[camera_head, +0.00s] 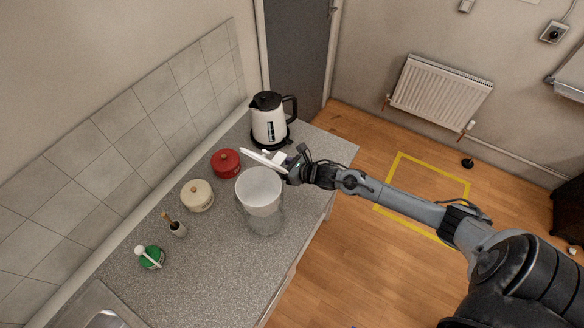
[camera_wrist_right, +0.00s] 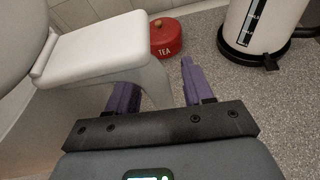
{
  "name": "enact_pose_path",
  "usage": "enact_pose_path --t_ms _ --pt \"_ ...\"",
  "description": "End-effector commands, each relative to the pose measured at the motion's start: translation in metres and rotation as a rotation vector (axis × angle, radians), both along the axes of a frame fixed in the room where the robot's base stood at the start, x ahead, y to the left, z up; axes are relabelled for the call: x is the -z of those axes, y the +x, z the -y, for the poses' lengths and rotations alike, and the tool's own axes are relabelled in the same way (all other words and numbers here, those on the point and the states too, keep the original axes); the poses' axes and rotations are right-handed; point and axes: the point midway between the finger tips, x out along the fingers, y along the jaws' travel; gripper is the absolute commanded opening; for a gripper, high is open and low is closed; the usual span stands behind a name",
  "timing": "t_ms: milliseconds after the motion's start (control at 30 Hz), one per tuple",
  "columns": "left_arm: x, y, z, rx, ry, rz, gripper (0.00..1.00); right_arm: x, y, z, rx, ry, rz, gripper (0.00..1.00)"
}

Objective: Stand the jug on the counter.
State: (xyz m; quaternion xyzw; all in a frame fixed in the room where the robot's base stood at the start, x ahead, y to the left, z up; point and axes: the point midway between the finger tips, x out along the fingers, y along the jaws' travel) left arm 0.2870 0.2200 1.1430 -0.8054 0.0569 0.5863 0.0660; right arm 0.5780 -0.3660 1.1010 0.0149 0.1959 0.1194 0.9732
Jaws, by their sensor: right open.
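The jug (camera_head: 260,192) is upright over the grey counter, with a white upper part and a pale see-through lower part that seems to rest on the counter. My right gripper (camera_head: 272,160) is at its far side, near the rim. In the right wrist view the white jug handle (camera_wrist_right: 153,82) comes down between the two purple fingertips (camera_wrist_right: 160,85) of my right gripper. The fingers are apart, with a gap at the right finger. Whether the left finger touches the handle I cannot tell. My left gripper is not in view.
On the counter (camera_head: 215,240), a white kettle (camera_head: 269,125) stands beyond my right gripper. A red TEA pot (camera_head: 226,163), a cream pot (camera_head: 197,196), a small brush holder (camera_head: 178,229) and a green bottle (camera_head: 152,258) line the wall side. A sink (camera_head: 103,320) is at the near end.

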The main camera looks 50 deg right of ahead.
Motion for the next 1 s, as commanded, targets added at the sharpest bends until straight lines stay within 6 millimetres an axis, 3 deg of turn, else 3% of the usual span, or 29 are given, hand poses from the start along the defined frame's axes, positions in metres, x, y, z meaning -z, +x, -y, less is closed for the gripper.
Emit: enact_pose_path --t_ms 600,1000 --pt "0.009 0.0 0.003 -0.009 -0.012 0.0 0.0 -0.031 -0.079 0.021 -0.003 -0.004 -0.003 0.51" --pt "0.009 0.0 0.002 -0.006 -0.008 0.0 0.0 -0.043 -0.106 0.027 0.007 0.009 -0.006 0.51"
